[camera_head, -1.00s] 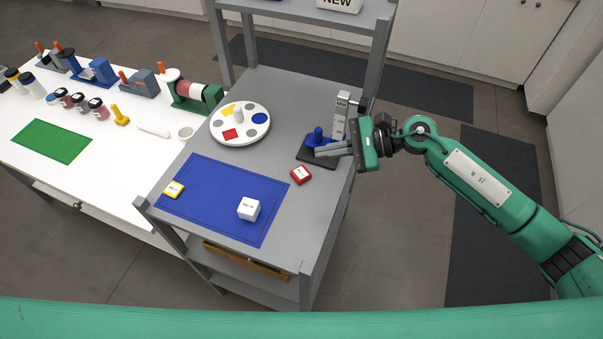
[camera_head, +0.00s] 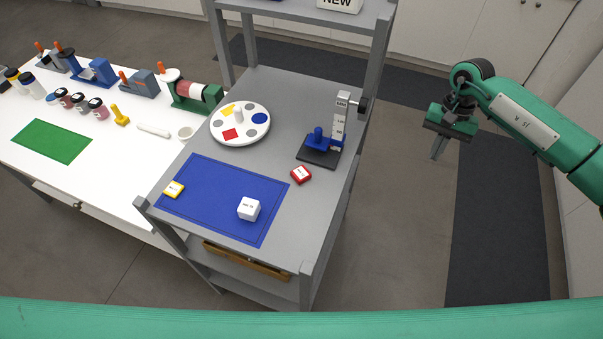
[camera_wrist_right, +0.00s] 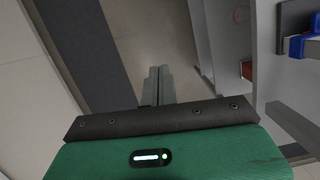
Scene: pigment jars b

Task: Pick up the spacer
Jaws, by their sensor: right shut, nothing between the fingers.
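No part in view is readably labelled as the spacer, so I cannot tell for sure which it is. A blue piece with an upright knob (camera_head: 318,139) stands on the dark base (camera_head: 318,158) of a gauge with a tall grey scale post (camera_head: 340,118), at the right edge of the grey cart. My right gripper (camera_head: 436,157) hangs over the floor, well right of the cart and apart from the gauge. Its fingers are shut with nothing between them, as the right wrist view also shows (camera_wrist_right: 158,72). My left gripper is out of view.
A white table (camera_head: 100,160) stands left. Open floor lies right of the cart.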

